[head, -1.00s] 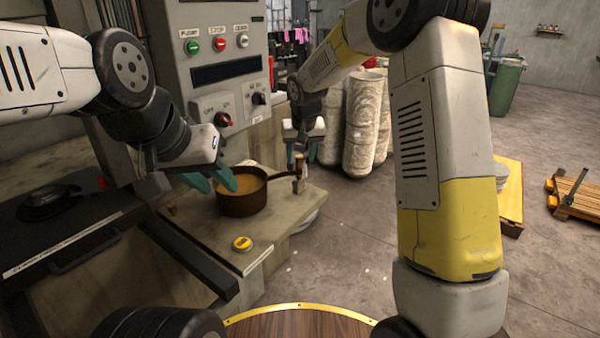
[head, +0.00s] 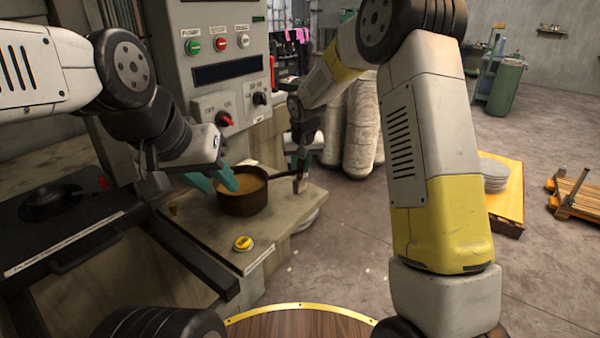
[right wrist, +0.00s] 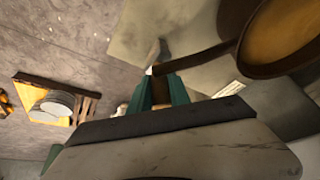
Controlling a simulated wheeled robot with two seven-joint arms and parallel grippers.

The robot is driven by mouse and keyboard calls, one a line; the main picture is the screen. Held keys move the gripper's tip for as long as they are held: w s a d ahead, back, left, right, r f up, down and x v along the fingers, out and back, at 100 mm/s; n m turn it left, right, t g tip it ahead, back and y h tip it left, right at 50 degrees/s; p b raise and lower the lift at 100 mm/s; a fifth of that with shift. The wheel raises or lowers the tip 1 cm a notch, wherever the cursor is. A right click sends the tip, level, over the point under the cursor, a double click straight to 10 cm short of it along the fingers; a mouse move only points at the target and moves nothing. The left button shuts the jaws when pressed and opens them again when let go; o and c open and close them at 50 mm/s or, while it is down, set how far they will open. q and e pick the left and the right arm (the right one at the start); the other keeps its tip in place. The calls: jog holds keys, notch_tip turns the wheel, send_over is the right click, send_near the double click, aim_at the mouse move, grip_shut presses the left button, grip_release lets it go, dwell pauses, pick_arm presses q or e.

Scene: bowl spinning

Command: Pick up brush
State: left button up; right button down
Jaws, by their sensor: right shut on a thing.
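A small brown brush (right wrist: 161,92) shows between the teal fingers of my right gripper (right wrist: 161,88) in the right wrist view. That gripper (head: 301,180) is shut on it at the right end of the stone ledge, beside the pot's handle end. In the head view the brush is mostly hidden by the fingers, and I cannot tell whether it is off the ledge. My left gripper (head: 224,184) is open, its teal fingers apart by the pot's left rim.
The dark pot (head: 243,204) of orange-brown liquid sits on the stone ledge (head: 205,228), its handle reaching right; it also shows in the right wrist view (right wrist: 248,62). A yellow button (head: 243,243) lies at the front. A control panel (head: 222,45) stands behind.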

jog(key=shift+r, duration=0.5)
jog(key=shift+d+r, duration=0.2)
jog(key=d, duration=0.5)
jog(key=s+d+f, duration=0.2)
jog(key=s, duration=1.3)
jog(key=shift+d+f, duration=0.2)
jog(key=shift+d, duration=0.05)
dwell(1.9)
